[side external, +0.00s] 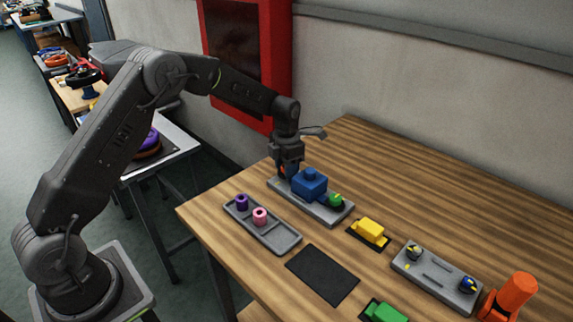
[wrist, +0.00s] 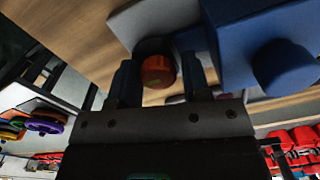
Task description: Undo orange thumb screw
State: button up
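The orange thumb screw (wrist: 157,70) shows in the wrist view between my two fingers, with a dark ring around it. In the side view only a sliver of orange shows at my fingertips. It is at the far-left end of a grey plate (side external: 325,211), beside a blue block (side external: 310,184) with a round knob. The blue block (wrist: 265,40) fills the upper right of the wrist view. My gripper (side external: 288,172) points down over the screw. Its fingers (wrist: 160,85) stand apart on either side, and a narrow gap seems to show on the right.
A green knob (side external: 336,200) sits at the plate's other end. A grey tray (side external: 285,241) holds purple (side external: 242,202) and pink (side external: 260,217) pieces. A yellow block (side external: 370,231), a black mat (side external: 322,274) and another grey plate (side external: 437,276) lie nearby. The table behind is clear.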

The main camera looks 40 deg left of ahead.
jog(key=shift+o, duration=1.2)
jog(key=shift+r, duration=0.15)
jog(key=shift+r, duration=0.15)
notch_tip(320, 180, up, 14)
jog(key=shift+f, duration=0.25)
